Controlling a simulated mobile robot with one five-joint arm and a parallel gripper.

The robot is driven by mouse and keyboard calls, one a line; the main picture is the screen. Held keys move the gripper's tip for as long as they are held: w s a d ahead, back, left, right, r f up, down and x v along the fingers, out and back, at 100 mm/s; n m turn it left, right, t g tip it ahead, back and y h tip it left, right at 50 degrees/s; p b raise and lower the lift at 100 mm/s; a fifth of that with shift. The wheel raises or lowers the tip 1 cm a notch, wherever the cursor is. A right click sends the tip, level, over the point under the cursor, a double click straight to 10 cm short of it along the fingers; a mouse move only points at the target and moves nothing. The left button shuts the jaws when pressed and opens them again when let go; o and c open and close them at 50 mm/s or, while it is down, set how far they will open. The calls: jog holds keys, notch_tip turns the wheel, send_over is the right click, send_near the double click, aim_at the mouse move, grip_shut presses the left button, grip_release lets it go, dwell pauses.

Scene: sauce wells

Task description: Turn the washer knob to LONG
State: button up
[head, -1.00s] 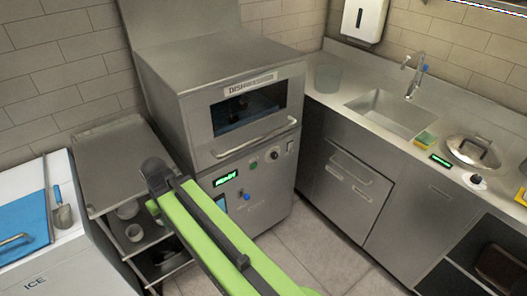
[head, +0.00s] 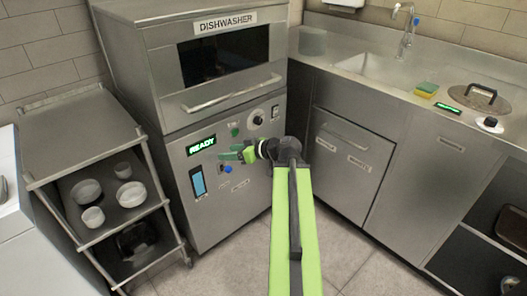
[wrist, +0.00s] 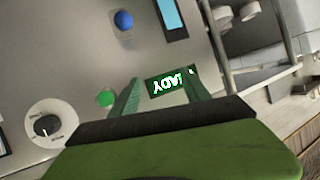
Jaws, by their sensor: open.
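The washer knob (head: 258,117) is a round white dial with a dark centre on the dishwasher's front panel, right of the green button (head: 235,131). In the wrist view the knob (wrist: 45,127) shows at the lower left, with small lettering around it that I cannot read. My gripper (head: 237,153) is in front of the panel, below and left of the knob, pointing left. Its fingers (wrist: 162,80) are apart in the wrist view, with the green READY display (wrist: 168,82) showing between them. Nothing is held, and the knob is outside the fingers.
The dishwasher door handle (head: 232,93) juts out above the panel. A blue button (head: 228,169) sits below my gripper. A shelved cart (head: 70,135) with several white bowls stands at the left. A counter with a sink (head: 385,68) is at the right. The floor in front is clear.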

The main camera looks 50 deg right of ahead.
jog(key=s+d+f+t+h+b, duration=0.1)
jog(key=s+d+t+h+b, duration=0.1)
jog(key=s+d, duration=0.35)
jog(key=s+d+f+t+h+b, duration=0.1)
jog(key=s+d+t+h+b, duration=0.15)
jog(key=d, duration=0.55)
jog(key=m+h+b, duration=0.1)
jog(key=h+b, duration=0.1)
send_near(260, 123)
jog(key=shift+t, duration=0.25)
jog(key=w, duration=0.5)
jog(key=w+d, duration=0.1)
jog(key=w, duration=0.2)
jog(key=shift+w+f, duration=0.15)
jog(key=shift+w, duration=0.05)
